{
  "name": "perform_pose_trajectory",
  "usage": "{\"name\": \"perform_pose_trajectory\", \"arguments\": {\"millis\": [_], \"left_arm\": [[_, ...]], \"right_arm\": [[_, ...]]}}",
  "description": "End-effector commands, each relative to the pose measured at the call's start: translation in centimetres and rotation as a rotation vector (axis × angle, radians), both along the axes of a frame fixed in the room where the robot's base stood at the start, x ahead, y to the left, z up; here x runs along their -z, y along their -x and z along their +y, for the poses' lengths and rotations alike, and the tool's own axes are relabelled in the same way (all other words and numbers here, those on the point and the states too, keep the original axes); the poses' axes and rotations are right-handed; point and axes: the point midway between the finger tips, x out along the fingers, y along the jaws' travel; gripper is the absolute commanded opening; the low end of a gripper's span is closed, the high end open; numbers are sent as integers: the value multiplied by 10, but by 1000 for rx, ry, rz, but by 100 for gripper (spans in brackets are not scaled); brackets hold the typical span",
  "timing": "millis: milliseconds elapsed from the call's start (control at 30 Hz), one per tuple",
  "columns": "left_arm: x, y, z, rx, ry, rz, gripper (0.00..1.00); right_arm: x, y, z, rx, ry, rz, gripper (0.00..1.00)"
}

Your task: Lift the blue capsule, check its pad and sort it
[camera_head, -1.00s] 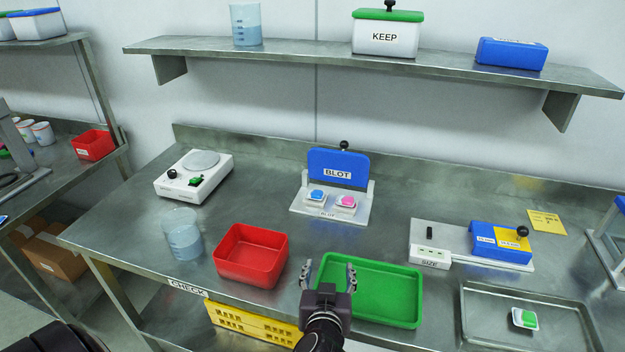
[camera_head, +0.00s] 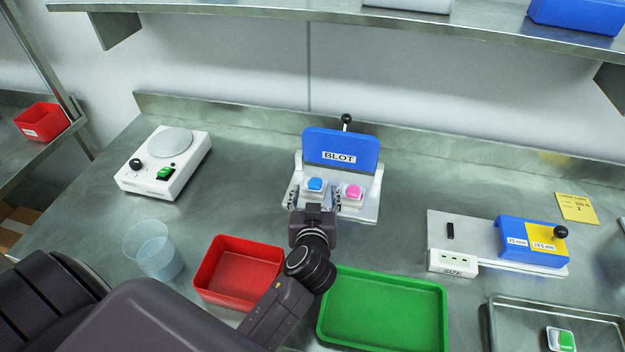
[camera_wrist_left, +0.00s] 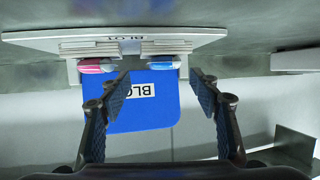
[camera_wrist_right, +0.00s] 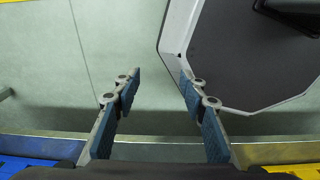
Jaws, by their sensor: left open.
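The blue capsule (camera_head: 315,185) sits on a white pad on the left of the BLOT stand (camera_head: 358,212), whose blue lid stands raised behind it. A pink capsule (camera_head: 352,192) sits on the right pad. My left gripper (camera_head: 314,200) is open and empty, its fingers just in front of and to either side of the blue capsule's pad. In the left wrist view the blue capsule (camera_wrist_left: 162,64) shows beyond the spread fingers, with the pink one (camera_wrist_left: 97,67) beside it; the picture is upside down. My right gripper (camera_wrist_right: 157,90) is open and empty over the floor.
A red bin (camera_head: 207,286) and a green tray (camera_head: 323,330) stand at the front. A SIZE gauge (camera_head: 452,262) is at right, above a metal tray (camera_head: 500,325) with a green capsule (camera_head: 566,341). A white device (camera_head: 150,185) and a beaker (camera_head: 160,255) stand at left.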

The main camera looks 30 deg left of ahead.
Motion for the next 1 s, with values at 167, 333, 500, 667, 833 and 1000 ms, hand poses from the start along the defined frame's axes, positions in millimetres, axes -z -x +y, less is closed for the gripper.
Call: {"name": "perform_pose_trajectory", "arguments": {"millis": [167,333,500,667,833,1000], "left_arm": [[5,-17,17,-1,-4,2,57],[14,-33,23,-1,-1,1,57],[18,-36,25,-1,1,2,57],[18,-36,25,-1,1,1,56],[18,-36,25,-1,0,1,37],[18,-36,25,-1,0,1,24]], "right_arm": [[-15,-2,-4,0,4,-3,39],[-19,-10,-5,0,5,-14,39],[-20,-15,-4,0,3,-23,39],[-19,-15,-3,1,2,-23,39],[-19,-14,2,3,-4,-21,39],[-19,-13,7,2,-8,-19,39]]}}
